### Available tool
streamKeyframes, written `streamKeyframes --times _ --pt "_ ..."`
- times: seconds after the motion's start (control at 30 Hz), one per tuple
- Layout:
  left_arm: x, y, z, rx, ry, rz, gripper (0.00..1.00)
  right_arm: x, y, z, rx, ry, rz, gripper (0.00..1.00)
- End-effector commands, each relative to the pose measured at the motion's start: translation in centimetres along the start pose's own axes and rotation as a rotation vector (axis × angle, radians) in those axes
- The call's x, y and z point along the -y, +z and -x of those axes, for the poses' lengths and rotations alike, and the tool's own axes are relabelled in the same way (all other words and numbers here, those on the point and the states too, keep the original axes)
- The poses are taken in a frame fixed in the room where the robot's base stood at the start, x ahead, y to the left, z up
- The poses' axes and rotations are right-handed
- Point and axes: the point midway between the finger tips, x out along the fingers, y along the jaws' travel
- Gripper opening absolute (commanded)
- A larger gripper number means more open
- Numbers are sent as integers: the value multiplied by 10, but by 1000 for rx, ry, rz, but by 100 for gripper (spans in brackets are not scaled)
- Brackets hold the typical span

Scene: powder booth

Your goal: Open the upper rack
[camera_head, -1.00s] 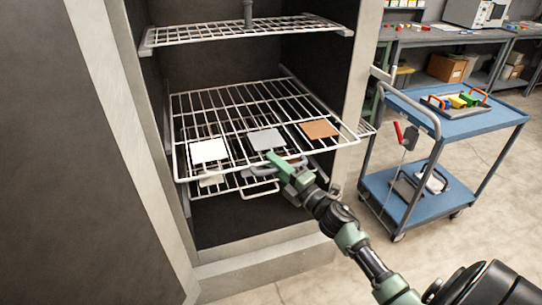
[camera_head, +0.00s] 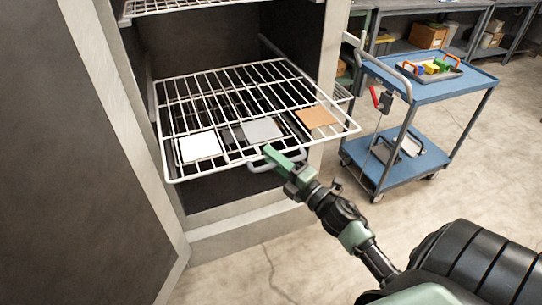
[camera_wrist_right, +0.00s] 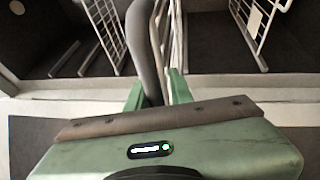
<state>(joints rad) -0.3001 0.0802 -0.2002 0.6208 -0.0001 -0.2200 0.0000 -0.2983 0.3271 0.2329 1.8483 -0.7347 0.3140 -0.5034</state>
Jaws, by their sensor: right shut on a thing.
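The upper rack (camera_head: 215,93), a white wire shelf, sticks out of the dark cabinet. A white plate (camera_head: 200,147), a grey plate (camera_head: 262,129) and an orange plate (camera_head: 316,117) show toward its front. My right gripper (camera_head: 271,156) is shut on the rack's grey loop handle (camera_head: 258,168) at the front edge. In the right wrist view, the handle (camera_wrist_right: 143,50) runs up between the green fingers of my right gripper (camera_wrist_right: 158,92). My left gripper is in neither view.
Another wire shelf (camera_head: 170,6) crosses the cabinet higher up. The cabinet's light frame (camera_head: 325,75) stands close to the rack's right side. A blue cart (camera_head: 425,85) with a tray of coloured items stands to the right. The floor before the cabinet is clear.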

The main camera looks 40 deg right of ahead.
Motion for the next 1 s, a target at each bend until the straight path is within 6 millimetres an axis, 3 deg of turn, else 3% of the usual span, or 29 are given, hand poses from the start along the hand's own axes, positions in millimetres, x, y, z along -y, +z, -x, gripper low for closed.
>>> streamKeyframes --times 0.03,0.13,0.17,0.2,0.77,1.0 --pt "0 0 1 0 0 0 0 -9 2 -3 -1 18 7 0" --pt "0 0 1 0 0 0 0 -10 2 -3 -1 18 7 0" --pt "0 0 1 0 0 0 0 -10 2 -3 -1 18 7 27" --pt "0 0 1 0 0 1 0 -9 2 -3 -1 18 7 36" --pt "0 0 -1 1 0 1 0 -3 0 1 -1 6 2 36" --pt "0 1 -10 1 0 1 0 0 0 35 0 3 2 36"
